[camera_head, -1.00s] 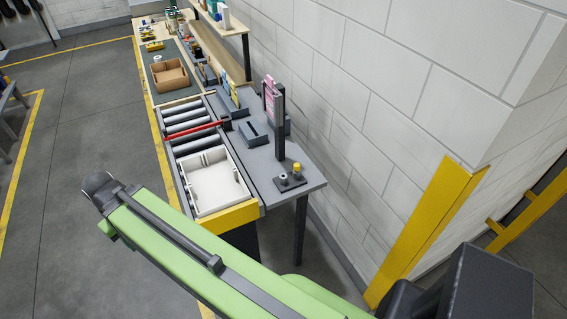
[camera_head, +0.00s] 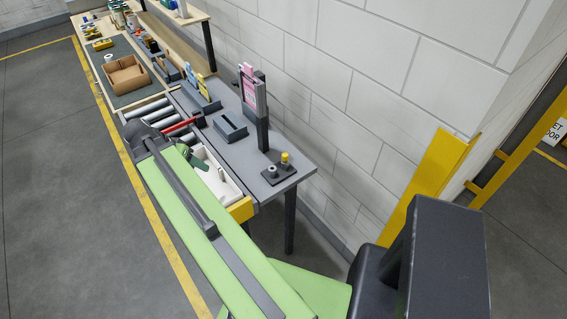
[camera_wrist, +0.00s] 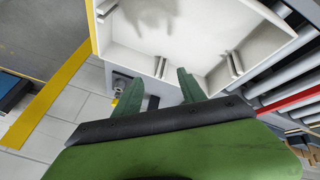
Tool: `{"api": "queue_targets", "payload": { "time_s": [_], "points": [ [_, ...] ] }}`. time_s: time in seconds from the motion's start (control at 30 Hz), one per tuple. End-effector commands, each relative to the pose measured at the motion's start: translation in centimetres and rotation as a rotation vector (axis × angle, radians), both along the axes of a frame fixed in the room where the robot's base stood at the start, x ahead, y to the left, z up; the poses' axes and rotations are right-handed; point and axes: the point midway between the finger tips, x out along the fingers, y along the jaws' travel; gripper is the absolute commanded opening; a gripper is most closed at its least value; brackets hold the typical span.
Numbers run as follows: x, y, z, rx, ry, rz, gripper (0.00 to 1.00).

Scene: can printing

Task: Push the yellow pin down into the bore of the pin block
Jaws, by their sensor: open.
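The yellow pin (camera_head: 285,157) stands upright at the near end of the grey bench, on or in a dark base that I take for the pin block (camera_head: 280,176). A short dark post with a pale top (camera_head: 271,169) stands beside it. How deep the pin sits in the bore cannot be told. My gripper is open and empty in the wrist view (camera_wrist: 160,88), its two green fingers apart over the white tray's edge. In the head view my gripper is largely hidden behind my arm, left of the pin block and apart from it.
A white tray (camera_head: 222,182) with a yellow front edge sits on the roller conveyor (camera_head: 147,108). A red bar (camera_head: 182,124) crosses the rollers. A dark upright post with a pink card (camera_head: 250,88) stands behind the pin block. The block wall borders the bench on the right.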

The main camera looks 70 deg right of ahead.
Motion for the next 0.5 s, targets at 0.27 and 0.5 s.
{"api": "queue_targets", "payload": {
  "time_s": [0.27,0.5],
  "points": [
    [-14.9,-14.3,2.5,-0.42,-0.081,-0.742,0.48],
    [-16.7,-15.4,2.1,-0.467,-0.09,-0.808,0.48]
  ]
}}
